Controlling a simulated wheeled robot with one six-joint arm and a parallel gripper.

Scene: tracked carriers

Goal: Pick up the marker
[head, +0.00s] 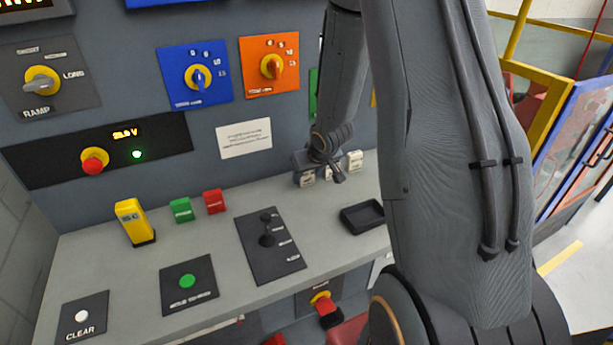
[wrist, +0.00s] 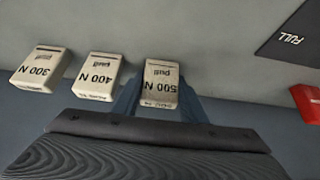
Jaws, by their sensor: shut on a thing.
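Three small off-white marker blocks stand in a row at the back of the desk, labelled 300 N (wrist: 42,68), 400 N (wrist: 100,76) and 500 N (wrist: 160,84) in the wrist view. My gripper (wrist: 160,97) has its blue-grey fingers on either side of the 500 N block and is shut on it. In the head view, my gripper (head: 318,165) is at the row, over the leftmost block (head: 307,179), and partly hides it. I cannot tell whether the held block touches the desk. No pen-like marker shows.
An empty black tray (head: 345,222) lies in front of the row. A lever plate (head: 270,250), red block (head: 214,201), green block (head: 181,209) and yellow device (head: 131,218) are to the left. The grey control panel (head: 200,130) rises close behind. My arm hides the desk's right side.

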